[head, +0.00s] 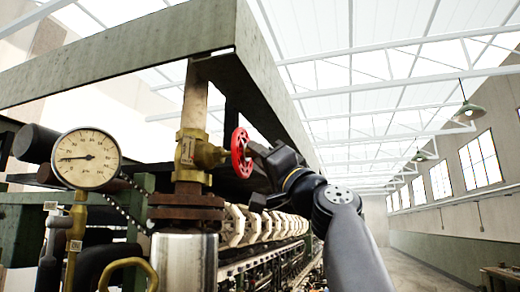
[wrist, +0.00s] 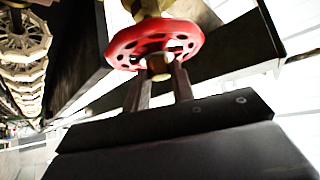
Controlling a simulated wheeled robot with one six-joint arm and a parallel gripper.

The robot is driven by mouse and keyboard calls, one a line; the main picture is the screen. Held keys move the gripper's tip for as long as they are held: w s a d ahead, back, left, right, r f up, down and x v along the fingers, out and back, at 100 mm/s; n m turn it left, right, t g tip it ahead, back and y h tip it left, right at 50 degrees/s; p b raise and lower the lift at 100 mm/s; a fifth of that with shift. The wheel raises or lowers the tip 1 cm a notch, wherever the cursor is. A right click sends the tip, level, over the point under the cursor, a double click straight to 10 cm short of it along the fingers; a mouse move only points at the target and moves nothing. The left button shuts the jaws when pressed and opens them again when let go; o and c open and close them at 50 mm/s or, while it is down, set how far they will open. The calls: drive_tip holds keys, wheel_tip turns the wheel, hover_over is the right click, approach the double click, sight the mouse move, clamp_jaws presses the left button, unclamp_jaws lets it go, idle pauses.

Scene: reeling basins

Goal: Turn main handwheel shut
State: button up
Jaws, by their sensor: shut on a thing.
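The main handwheel is a red wheel (head: 241,153) on a brass valve (head: 198,152) set in an upright pipe. In the head view it is seen nearly edge-on, with my gripper (head: 252,150) against its right side. In the wrist view the red wheel (wrist: 154,43) fills the top middle, with holes through its face and a brass hub at its centre. My gripper (wrist: 160,75) has its two fingers reaching up to the wheel, on either side of the hub area. It is shut on the wheel; the exact contact at the fingertips is partly hidden.
A round pressure gauge (head: 87,158) stands left of the valve. A rusty flange (head: 186,212) sits below the valve. A green-grey beam frame (head: 130,68) runs overhead, close above the wheel. A row of pale reels (head: 250,225) extends behind. The aisle (head: 420,265) at right is open.

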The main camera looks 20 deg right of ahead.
drive_tip(key=shift+s+a+r+m+g+h+p, duration=0.15)
drive_tip(key=shift+m+g+h+p, duration=0.2)
drive_tip(key=shift+m+h, duration=1.05)
drive_tip(key=shift+r+m+g+h+p, duration=0.1)
drive_tip(key=shift+m+g+h+p, duration=0.25)
drive_tip(key=shift+m+h, duration=1.05)
drive_tip(key=shift+s+a+r+m+g+h+p, duration=0.15)
drive_tip(key=shift+m+g+h+p, duration=0.45)
drive_tip(key=shift+m, duration=1.4)
drive_tip(key=shift+d+m+h, duration=0.1)
drive_tip(key=shift+m+h, duration=0.3)
drive_tip(key=shift+m, duration=0.1)
drive_tip(key=o, duration=1)
drive_tip(key=b+v, duration=0.4)
drive_tip(key=v, duration=0.6)
drive_tip(key=shift+s, duration=0.35)
drive_tip(key=shift+w, duration=0.1)
